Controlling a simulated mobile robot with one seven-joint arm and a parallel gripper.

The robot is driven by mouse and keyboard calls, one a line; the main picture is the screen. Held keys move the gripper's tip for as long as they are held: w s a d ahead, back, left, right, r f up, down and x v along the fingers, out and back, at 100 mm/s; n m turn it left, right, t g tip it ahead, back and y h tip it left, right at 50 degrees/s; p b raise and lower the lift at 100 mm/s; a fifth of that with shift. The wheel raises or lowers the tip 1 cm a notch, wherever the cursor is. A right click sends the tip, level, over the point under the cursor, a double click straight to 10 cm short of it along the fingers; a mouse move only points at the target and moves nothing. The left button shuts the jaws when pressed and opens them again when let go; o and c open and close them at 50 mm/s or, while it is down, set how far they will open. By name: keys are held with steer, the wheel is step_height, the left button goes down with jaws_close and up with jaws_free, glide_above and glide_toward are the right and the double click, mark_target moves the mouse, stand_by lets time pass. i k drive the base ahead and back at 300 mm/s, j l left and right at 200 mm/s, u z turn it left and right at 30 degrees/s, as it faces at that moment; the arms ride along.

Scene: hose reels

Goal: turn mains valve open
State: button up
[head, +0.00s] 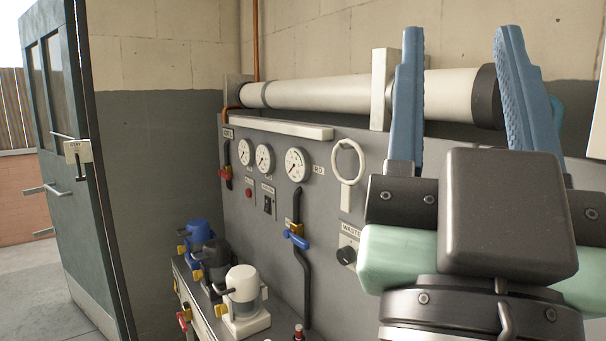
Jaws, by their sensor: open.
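My gripper (460,40) is large in the right foreground, with its two blue fingers pointing up and spread apart. Nothing is between them. It stands in front of the grey wall panel's right part and hides some of it. A valve with a blue handle (296,239) sits on a black pipe below the gauges, left of my gripper and apart from it. A valve with a red handle (225,174) sits on another black pipe at the panel's far left.
Gauges (296,164) and a white ring-shaped fitting (347,163) are on the panel. A thick white cylinder (330,96) runs above it. A bench (196,306) below holds several pump-like units (243,293). A green door (75,150) stands open at left.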

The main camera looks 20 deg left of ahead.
mark_target(225, 175)
steer(key=i+j+u, duration=0.4)
steer(key=j, duration=0.15)
steer(key=i+j+u, duration=0.25)
steer(key=j+u, duration=0.15)
